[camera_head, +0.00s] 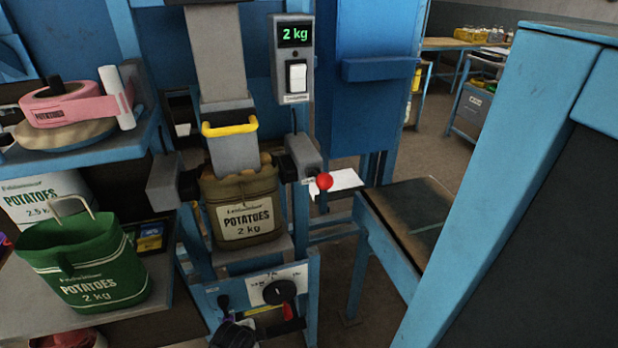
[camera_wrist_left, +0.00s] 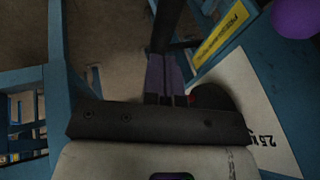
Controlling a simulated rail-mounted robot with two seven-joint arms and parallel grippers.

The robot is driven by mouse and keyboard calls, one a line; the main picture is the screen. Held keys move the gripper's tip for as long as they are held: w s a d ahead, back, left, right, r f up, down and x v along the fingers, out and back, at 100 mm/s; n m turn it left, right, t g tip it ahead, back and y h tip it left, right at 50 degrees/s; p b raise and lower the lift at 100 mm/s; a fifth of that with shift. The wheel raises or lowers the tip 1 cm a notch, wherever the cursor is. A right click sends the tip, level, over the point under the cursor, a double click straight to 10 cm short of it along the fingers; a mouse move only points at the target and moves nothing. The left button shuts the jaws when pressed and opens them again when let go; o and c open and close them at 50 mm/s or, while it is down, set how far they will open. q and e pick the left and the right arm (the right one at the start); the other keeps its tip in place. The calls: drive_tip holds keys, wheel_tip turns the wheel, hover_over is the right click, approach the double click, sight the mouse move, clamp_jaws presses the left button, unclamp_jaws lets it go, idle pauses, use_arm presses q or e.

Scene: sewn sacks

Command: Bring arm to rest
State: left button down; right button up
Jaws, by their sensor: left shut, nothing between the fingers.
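My left gripper (camera_wrist_left: 165,85) shows in the wrist view, its two narrow fingers shut together with nothing between them. A dark round knob (camera_wrist_left: 212,97) and a white dial plate (camera_wrist_left: 262,115) lie just right of the fingers; I cannot tell whether they touch. In the head view, the dial plate (camera_head: 258,282) is on the front of the blue stand, low in the middle. A dark shape at the bottom edge there may be part of my arm. My right gripper is not in view. A brown potato sack (camera_head: 243,207) stands upright under the grey spout (camera_head: 220,60), between two clamps.
The scale display (camera_head: 295,36) reads 2 kg. A red ball (camera_head: 324,181) sits at the right clamp. A green sack (camera_head: 88,262) and a tape roll (camera_head: 72,107) are on the left. A blue frame (camera_head: 500,150) fills the right. Floor shows between stand and frame.

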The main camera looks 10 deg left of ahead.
use_arm(q)
drive_tip(key=s+d+r+n+t+y+p, duration=0.1)
drive_tip(key=s+r+n, duration=0.3)
drive_tip(key=r, duration=0.7)
drive_tip(key=s+d+r+n+t+p, duration=0.15)
drive_tip(key=r+n, duration=0.35)
drive_tip(key=r, duration=0.5)
drive_tip(key=s+r+n+g+p, duration=0.3)
drive_tip(key=s+p, duration=0.7)
drive_tip(key=s, duration=1.8)
wheel_tip(320, 180, up, 36)
drive_tip(key=m+g+p, duration=0.1)
drive_tip(key=p, duration=3.5)
drive_tip(key=shift+w+a+f, duration=0.25)
drive_tip(key=shift+w+a, duration=0.1)
drive_tip(key=shift+a, duration=0.05)
